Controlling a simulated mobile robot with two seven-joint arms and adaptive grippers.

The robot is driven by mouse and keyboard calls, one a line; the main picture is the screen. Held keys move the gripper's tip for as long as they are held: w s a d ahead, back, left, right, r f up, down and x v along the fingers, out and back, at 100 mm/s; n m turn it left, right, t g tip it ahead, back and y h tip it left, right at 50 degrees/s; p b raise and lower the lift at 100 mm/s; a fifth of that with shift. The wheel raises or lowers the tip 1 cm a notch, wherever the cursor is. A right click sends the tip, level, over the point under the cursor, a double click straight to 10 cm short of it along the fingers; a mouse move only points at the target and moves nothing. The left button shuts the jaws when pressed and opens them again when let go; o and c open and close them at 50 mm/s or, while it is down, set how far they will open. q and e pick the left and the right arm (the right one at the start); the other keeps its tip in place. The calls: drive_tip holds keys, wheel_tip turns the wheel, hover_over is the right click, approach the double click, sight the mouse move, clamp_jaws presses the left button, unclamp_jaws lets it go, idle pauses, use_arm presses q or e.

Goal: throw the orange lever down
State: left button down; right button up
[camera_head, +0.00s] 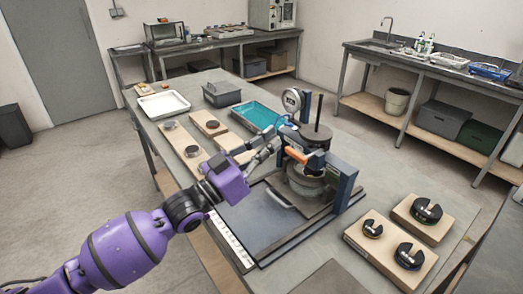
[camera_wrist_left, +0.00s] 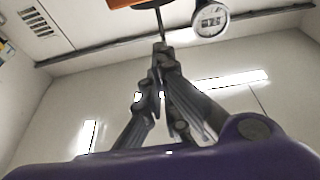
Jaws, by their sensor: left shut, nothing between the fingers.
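The orange lever (camera_head: 296,154) sits on the dark machine frame in the middle of the table, beside a round grey pot-like part (camera_head: 305,182). My left gripper (camera_head: 276,143) is shut and empty, its fingertips just left of the lever's near end in the head view. In the left wrist view, the shut fingertips (camera_wrist_left: 160,48) point up, with an orange part (camera_wrist_left: 130,3) cut off at the top edge. I cannot tell whether the fingers touch the lever. My right gripper is not in view.
A round dial gauge (camera_head: 292,100) stands behind the lever, and a blue upright plate (camera_head: 342,187) stands to its right. Wooden blocks with dark slotted discs (camera_head: 408,256) lie at the right front. A teal tray (camera_head: 254,116) and a white tray (camera_head: 163,105) lie farther back.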

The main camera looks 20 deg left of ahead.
use_arm(q)
drive_tip(key=x, duration=0.6)
drive_tip(key=f, duration=0.4)
drive_tip(key=shift+s+a+f+p, duration=0.1)
drive_tip(key=shift+s+p, duration=0.15)
drive_tip(key=shift+p, duration=0.05)
